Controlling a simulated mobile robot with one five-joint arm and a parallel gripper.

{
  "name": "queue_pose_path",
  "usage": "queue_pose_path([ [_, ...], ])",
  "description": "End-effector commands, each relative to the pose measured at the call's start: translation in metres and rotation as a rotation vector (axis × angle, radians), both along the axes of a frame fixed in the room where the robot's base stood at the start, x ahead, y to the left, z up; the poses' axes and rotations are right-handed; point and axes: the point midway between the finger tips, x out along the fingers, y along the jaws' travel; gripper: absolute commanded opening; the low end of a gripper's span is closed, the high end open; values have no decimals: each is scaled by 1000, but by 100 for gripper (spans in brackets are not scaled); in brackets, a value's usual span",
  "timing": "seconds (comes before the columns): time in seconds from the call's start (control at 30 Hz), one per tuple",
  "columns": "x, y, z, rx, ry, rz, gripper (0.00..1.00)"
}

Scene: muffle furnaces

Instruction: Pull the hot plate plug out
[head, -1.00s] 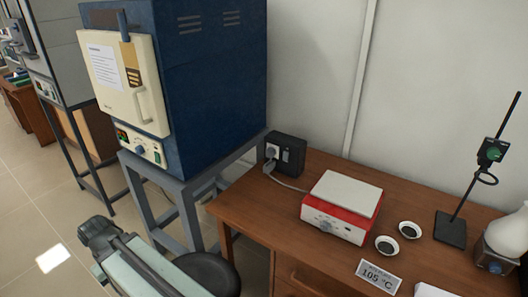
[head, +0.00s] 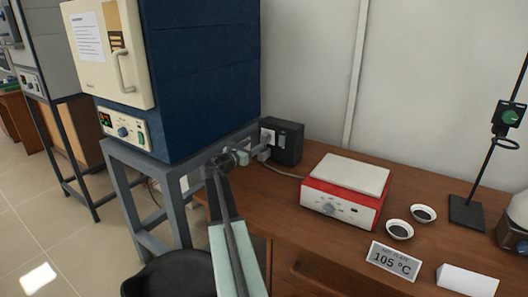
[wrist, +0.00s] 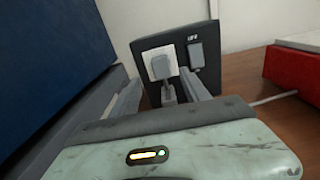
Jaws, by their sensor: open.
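The hot plate plug (wrist: 161,67) is a grey block seated in the white socket plate of a dark outlet box (wrist: 148,48) in the wrist view. In the head view the outlet box (head: 289,143) stands at the back left of the wooden desk, and my gripper largely covers the plug. My gripper (wrist: 160,82) is open, with one finger to each side of the plug and its cord. I cannot tell if either finger touches it. The red hot plate (head: 343,191) with a white top sits to the right, its cord leading towards the box.
A blue muffle furnace (head: 204,80) on a grey metal stand (head: 175,185) is close to the left of my arm. A black stool (head: 165,278) is below. Two small dishes, a 105 °C sign (head: 394,261) and a stand are on the desk's right.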

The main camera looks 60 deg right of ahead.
Motion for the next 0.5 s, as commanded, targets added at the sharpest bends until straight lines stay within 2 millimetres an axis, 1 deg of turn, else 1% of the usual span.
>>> queue_pose_path([
  [0.03,-2,-5,1,-11,23,0,55],
  [0.17,-2,-6,4,-13,30,1,55],
  [0.27,-2,-13,4,-13,28,0,55],
  [0.37,-2,-28,4,-12,27,-2,55],
  [0.5,-1,-55,3,-12,26,-2,55],
])
